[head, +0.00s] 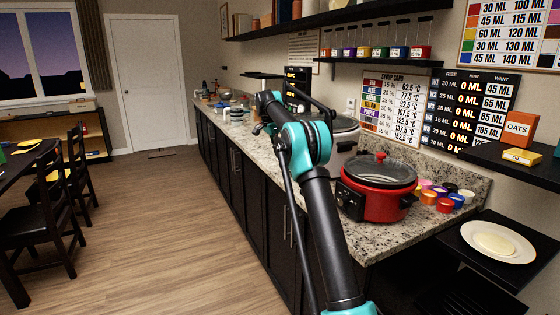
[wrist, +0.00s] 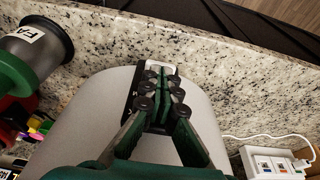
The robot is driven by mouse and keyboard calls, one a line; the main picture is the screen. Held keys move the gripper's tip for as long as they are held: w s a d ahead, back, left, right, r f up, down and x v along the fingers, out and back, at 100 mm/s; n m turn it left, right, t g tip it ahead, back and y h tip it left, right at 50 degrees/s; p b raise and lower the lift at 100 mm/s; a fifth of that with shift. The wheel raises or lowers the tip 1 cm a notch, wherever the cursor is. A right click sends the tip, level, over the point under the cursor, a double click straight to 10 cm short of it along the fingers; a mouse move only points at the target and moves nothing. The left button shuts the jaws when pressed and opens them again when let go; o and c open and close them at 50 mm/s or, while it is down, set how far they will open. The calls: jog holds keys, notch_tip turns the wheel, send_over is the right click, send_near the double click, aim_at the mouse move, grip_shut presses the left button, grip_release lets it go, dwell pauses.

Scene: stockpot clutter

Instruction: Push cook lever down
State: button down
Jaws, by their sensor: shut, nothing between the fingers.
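My gripper (wrist: 164,90) is shut and empty in the wrist view. Its fingertips are close together over the front of a pale grey cooker (wrist: 95,100). A dark panel on the cooker shows around the fingertips, with a small pale piece (wrist: 160,67) just beyond them that looks like the cook lever. The fingers partly cover it, so I cannot tell if they touch it or if it is up or down. In the head view a pale cooker (head: 345,139) stands behind my arm, partly hidden; the gripper and lever are not clear there.
A red slow cooker (head: 373,200) with a glass lid stands nearer on the granite counter (head: 405,237). Several small coloured cups sit beside it. A grey canister (wrist: 40,45) and a white socket box with a cord (wrist: 272,163) flank the cooker in the wrist view.

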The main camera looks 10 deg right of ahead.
jog(key=shift+f, duration=0.1)
jog(key=shift+a+x, duration=0.2)
jog(key=shift+x, duration=0.75)
jog(key=a, duration=0.2)
jog(key=s+r, duration=0.1)
jog(key=shift+a, duration=0.4)
jog(key=v, duration=1.2)
jog(key=shift+s, duration=0.1)
